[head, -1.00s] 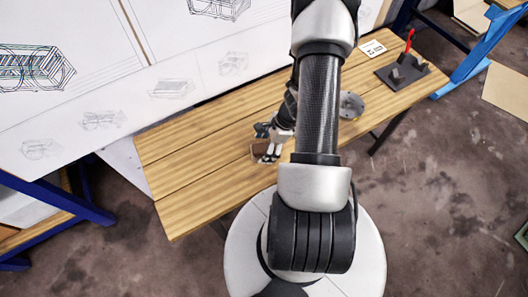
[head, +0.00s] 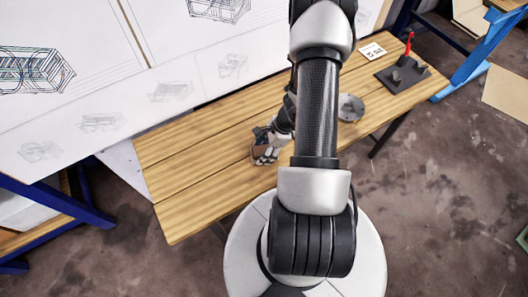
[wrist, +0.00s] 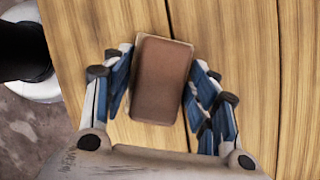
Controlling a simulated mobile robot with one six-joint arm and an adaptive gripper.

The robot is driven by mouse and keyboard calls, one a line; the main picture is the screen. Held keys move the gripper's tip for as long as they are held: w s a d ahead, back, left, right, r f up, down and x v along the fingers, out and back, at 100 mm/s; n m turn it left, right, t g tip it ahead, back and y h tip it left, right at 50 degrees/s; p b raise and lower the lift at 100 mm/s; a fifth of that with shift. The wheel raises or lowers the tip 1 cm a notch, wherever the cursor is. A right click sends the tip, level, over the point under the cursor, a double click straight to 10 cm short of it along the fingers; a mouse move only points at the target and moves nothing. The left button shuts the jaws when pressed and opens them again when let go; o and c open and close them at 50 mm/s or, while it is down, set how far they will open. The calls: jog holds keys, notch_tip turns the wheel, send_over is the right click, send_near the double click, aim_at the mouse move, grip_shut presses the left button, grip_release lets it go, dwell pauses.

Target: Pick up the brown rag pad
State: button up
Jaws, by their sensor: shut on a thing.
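The brown rag pad (wrist: 160,80) is a brown rectangular block with a paler edge, seen over the wooden tabletop in the wrist view. My gripper (wrist: 160,88) has one blue-padded finger on each side of the pad and is shut on it. In the head view my gripper (head: 265,153) is low over the middle of the table, and the pad (head: 259,151) is mostly hidden by the fingers. I cannot tell whether the pad still touches the tabletop.
The wooden table (head: 195,190) is mostly clear to the left. A round grey metal part (head: 351,107), a dark fixture with a red handle (head: 403,73) and a white marked card (head: 372,50) are on its right. A board with drawings (head: 120,80) stands behind.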

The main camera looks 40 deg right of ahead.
aim_at(264, 149)
jog(key=shift+c, duration=1.1)
notch_tip(264, 149, up, 20)
jog(key=p, duration=0.8)
jog(key=shift+p, duration=0.4)
jog(key=o, duration=0.7)
jog(key=c, duration=0.4)
jog(key=shift+c, duration=0.2)
